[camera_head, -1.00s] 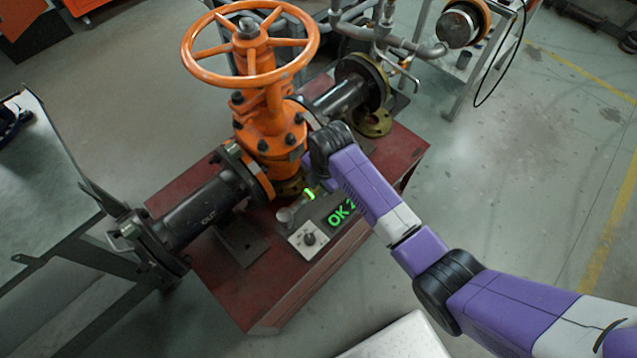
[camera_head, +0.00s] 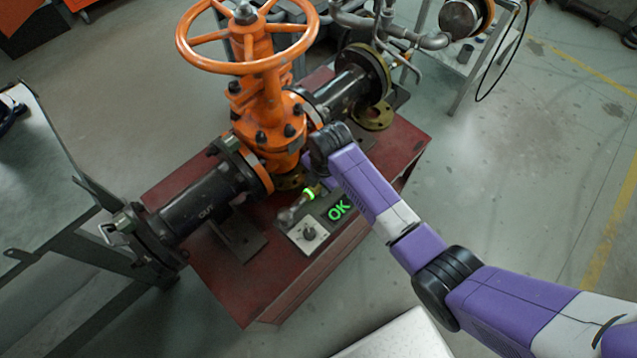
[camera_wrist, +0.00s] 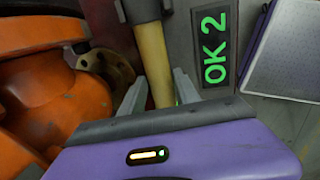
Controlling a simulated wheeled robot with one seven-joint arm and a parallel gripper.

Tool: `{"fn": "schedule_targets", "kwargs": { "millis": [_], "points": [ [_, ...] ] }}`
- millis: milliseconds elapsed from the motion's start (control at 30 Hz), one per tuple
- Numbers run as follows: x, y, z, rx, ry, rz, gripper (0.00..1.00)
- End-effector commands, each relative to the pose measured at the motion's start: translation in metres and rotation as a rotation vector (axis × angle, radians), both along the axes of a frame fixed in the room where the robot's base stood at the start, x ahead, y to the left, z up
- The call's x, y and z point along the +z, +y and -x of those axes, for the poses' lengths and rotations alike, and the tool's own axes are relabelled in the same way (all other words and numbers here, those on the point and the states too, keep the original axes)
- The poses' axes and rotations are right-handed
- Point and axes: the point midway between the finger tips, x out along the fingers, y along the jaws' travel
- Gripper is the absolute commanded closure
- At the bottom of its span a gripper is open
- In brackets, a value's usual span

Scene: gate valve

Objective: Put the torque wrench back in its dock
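The torque wrench (camera_head: 292,213) has a dark metal part and a green lit ring in the head view, beside the red stand's small panel. In the wrist view its tan handle (camera_wrist: 153,60) with a black section runs down between the fingers of my gripper (camera_wrist: 160,84). Narrow gaps seem to show beside the handle, but whether the fingers touch it is unclear. In the head view my wrist hides the fingers and part of the wrench. The dock cannot be made out clearly. A display (camera_wrist: 214,47) reads "OK 2" in green.
The orange gate valve (camera_head: 265,110) with its handwheel and black pipes stands close to the left of my wrist. A light panel with a dark knob (camera_head: 308,234) sits on the red stand (camera_head: 235,295). Open floor (camera_head: 520,180) lies to the right.

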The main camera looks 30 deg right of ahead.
Motion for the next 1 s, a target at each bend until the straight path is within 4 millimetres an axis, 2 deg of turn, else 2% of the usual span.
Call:
{"fn": "schedule_targets", "kwargs": {
  "millis": [67, 433, 800, 1000],
  "points": [
    [0.0, 0.0, 0.0, 0.0, 0.001, 0.0, 0.46],
    [0.002, 0.0, 0.003, 0.0, 0.004, -0.001, 0.46],
    [0.056, -0.001, 0.009, -0.001, -0.001, -0.001, 0.46],
    [0.074, -0.002, 0.013, 0.0, 0.001, -0.001, 0.46]
  ]
}}
